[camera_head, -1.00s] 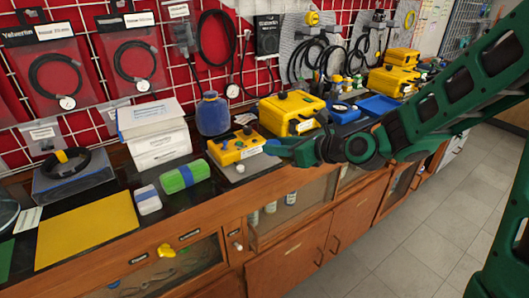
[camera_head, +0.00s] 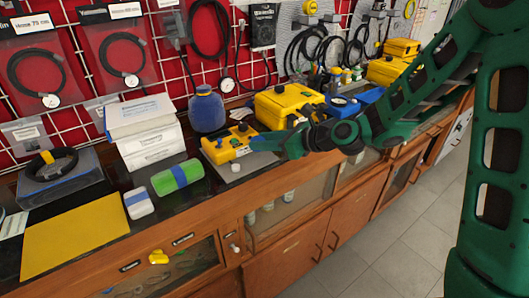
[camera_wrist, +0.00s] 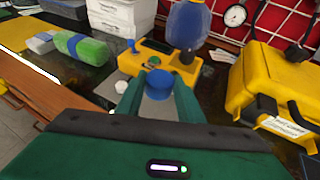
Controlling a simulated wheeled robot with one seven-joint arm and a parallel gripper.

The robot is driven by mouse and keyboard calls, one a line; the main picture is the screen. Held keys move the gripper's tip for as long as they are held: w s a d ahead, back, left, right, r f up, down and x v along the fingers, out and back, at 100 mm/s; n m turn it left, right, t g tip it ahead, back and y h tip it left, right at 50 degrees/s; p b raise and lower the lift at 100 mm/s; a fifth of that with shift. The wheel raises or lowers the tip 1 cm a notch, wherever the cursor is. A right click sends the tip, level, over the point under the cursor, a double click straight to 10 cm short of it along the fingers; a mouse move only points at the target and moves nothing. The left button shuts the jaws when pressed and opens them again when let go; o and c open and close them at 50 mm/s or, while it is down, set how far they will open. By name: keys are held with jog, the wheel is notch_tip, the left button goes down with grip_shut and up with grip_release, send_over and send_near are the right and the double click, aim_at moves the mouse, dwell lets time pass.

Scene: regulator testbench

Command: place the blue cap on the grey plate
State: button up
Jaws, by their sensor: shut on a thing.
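The blue cap (camera_wrist: 159,80) is a short round piece between the two fingers of my gripper (camera_wrist: 158,90) in the wrist view. My gripper is shut on it. The grey plate (camera_wrist: 152,110) shows below and around the cap, against the yellow control box. I cannot tell whether the cap touches the plate. In the head view my gripper (camera_head: 254,144) reaches in from the right over the grey plate (camera_head: 246,171), beside the yellow control box (camera_head: 222,151). The cap is not clearly visible there. A small white round piece (camera_wrist: 121,87) is at the plate's left side.
A blue bottle (camera_head: 206,110) stands behind the control box. A large yellow case (camera_head: 283,105) is to its right. A green roll (camera_head: 178,178) and a white-and-blue block (camera_head: 138,203) lie left. A yellow mat (camera_head: 70,246) covers the bench's left part.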

aim_at(266, 160)
jog(key=shift+w+d+f, duration=0.3)
jog(key=shift+w+f, duration=0.05)
jog(key=shift+w, duration=0.1)
jog(key=shift+f, duration=2)
jog(key=shift+f, duration=0.1)
jog(key=o, duration=1)
jog(key=v, duration=1.2)
jog(key=shift+s, duration=0.1)
